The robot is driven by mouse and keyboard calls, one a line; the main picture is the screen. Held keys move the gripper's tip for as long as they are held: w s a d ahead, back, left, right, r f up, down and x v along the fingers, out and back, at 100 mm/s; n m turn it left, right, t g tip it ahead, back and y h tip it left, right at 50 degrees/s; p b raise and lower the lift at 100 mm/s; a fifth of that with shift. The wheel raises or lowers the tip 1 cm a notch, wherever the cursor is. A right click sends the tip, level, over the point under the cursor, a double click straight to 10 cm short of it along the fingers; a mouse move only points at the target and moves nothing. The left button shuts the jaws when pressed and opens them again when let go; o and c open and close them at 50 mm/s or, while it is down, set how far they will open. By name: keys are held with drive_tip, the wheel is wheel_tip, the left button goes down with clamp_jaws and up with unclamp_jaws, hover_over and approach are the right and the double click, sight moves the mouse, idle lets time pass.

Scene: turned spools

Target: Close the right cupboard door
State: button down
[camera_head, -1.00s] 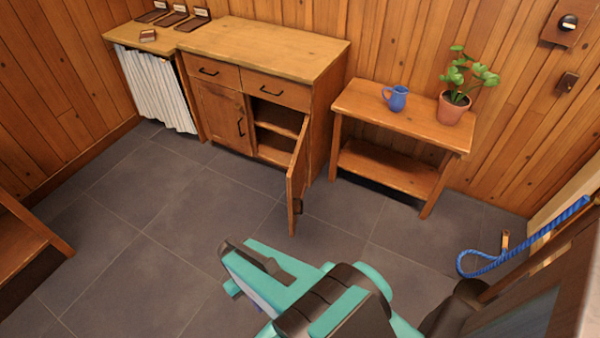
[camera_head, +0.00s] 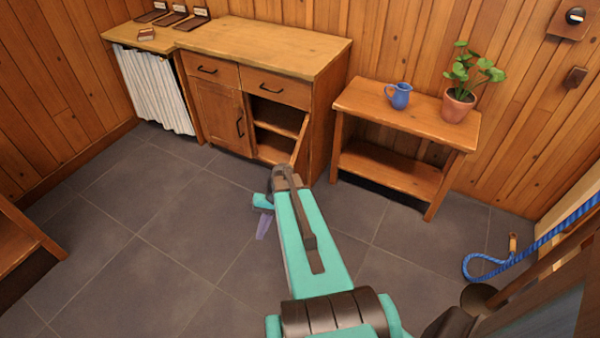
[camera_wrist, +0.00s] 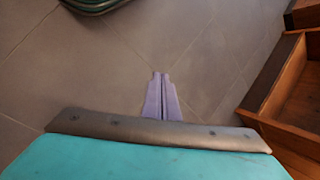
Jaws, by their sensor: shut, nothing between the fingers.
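The wooden cupboard (camera_head: 262,45) stands against the back wall. Its right door (camera_head: 301,140) is open and swung out into the room, showing the shelves inside. My arm hides the door's lower and outer part. The left door (camera_head: 222,115) is closed. My gripper (camera_head: 262,232) points down over the floor, left of and in front of the open door. Its purple fingers are shut and empty, as the wrist view (camera_wrist: 160,76) also shows. Woodwork stands to the right of the fingers there, apart from them. I cannot tell whether my wrist touches the door.
A side table (camera_head: 350,100) with a blue jug (camera_head: 399,95) and a potted plant (camera_head: 458,104) stands right of the cupboard. A blue rope (camera_head: 490,268) lies at the right. The tiled floor left of my gripper is clear.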

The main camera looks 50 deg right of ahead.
drive_tip(key=w+d+r+m+t+b, duration=0.1)
drive_tip(key=d+r+t+b, duration=0.15)
drive_tip(key=d, duration=0.65)
drive_tip(key=w+d+r+m+t+b, duration=0.15)
drive_tip(key=d+r, duration=0.25)
drive_tip(key=d, duration=0.5)
drive_tip(key=s+d+r+t, duration=0.1)
drive_tip(key=s+d+r, duration=0.1)
drive_tip(key=d, duration=0.3)
drive_tip(key=s+d+r+m+t+h+b, duration=0.1)
drive_tip(key=s+d+r, duration=0.1)
drive_tip(key=d+r, duration=0.2)
drive_tip(key=s+d+r+m+t+b, duration=0.1)
drive_tip(key=s+d+r, duration=0.1)
drive_tip(key=d, duration=0.4)
drive_tip(key=shift+s+d+r+t, duration=0.25)
drive_tip(key=shift+s+r+t, duration=0.1)
drive_tip(key=shift+r+t, duration=0.1)
drive_tip(key=shift+w+a+f, duration=0.1)
drive_tip(key=shift+f, duration=0.05)
drive_tip(key=w+r+x, duration=0.1)
drive_tip(key=x, duration=1.1)
drive_tip(key=shift+w+a+r, duration=0.2)
drive_tip(key=shift+w+a, duration=0.25)
drive_tip(key=shift+a, duration=0.05)
